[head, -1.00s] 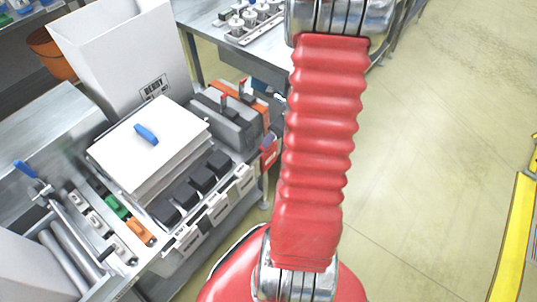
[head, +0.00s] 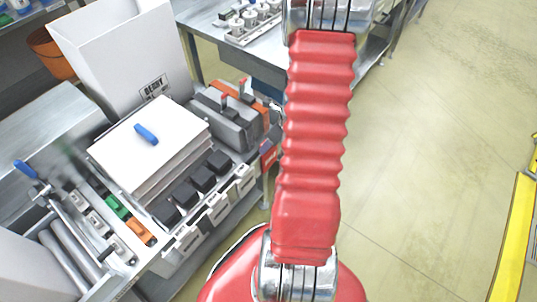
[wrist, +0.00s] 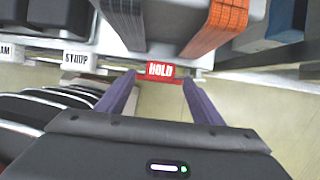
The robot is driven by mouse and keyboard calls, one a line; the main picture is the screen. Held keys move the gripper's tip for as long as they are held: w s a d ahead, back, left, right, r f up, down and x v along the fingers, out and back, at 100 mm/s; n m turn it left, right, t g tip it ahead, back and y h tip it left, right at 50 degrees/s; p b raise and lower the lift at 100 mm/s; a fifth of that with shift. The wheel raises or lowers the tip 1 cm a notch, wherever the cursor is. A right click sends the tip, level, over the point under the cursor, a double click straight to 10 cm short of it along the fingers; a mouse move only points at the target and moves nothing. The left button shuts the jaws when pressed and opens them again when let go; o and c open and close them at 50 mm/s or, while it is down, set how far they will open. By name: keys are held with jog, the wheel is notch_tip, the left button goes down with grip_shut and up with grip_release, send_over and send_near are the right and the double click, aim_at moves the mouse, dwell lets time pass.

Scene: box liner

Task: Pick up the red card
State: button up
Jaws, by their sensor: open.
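The red card (wrist: 160,69) with white lettering reading HOLD shows in the wrist view, on the front edge of the grey bench. It also shows in the head view (head: 268,158), just left of my red arm. My gripper (wrist: 159,78) is open, with one purple finger on each side of the card in the wrist view. Whether the fingertips are level with the card or short of it I cannot tell.
White cards (wrist: 78,60) with dark lettering hang along the same edge, left of the red card. Grey and orange blocks (wrist: 215,28) stand behind it. A white paper stack (head: 150,140) carries a blue object (head: 146,134). Open floor lies right.

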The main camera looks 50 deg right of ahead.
jog(key=shift+x, duration=1.05)
jog(key=shift+c, duration=0.4)
jog(key=c, duration=1.4)
